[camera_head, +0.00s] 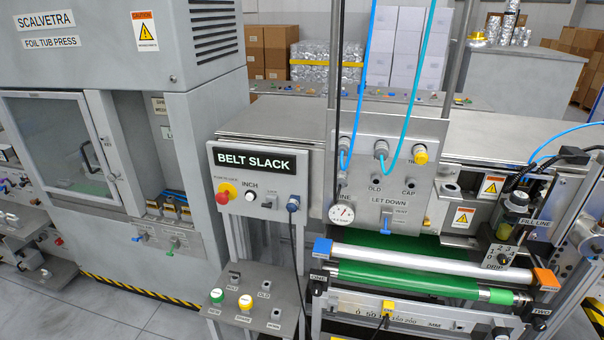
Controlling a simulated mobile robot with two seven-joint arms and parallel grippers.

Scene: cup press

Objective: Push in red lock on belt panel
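The belt panel (258,213) is a grey box with a black BELT SLACK sign (254,162) at its top. It stands on posts left of the green belt. I cannot tell whether the knob is in or out. Nothing touches it or covers it. Neither of my grippers is in view.
Right of the lock are a white knob (250,196) marked INCH and a dark knob (293,204) with a cable hanging down. A lower panel (255,290) with green and yellow buttons juts out below. The tub press (100,150) stands left, and a gauge (341,213) right.

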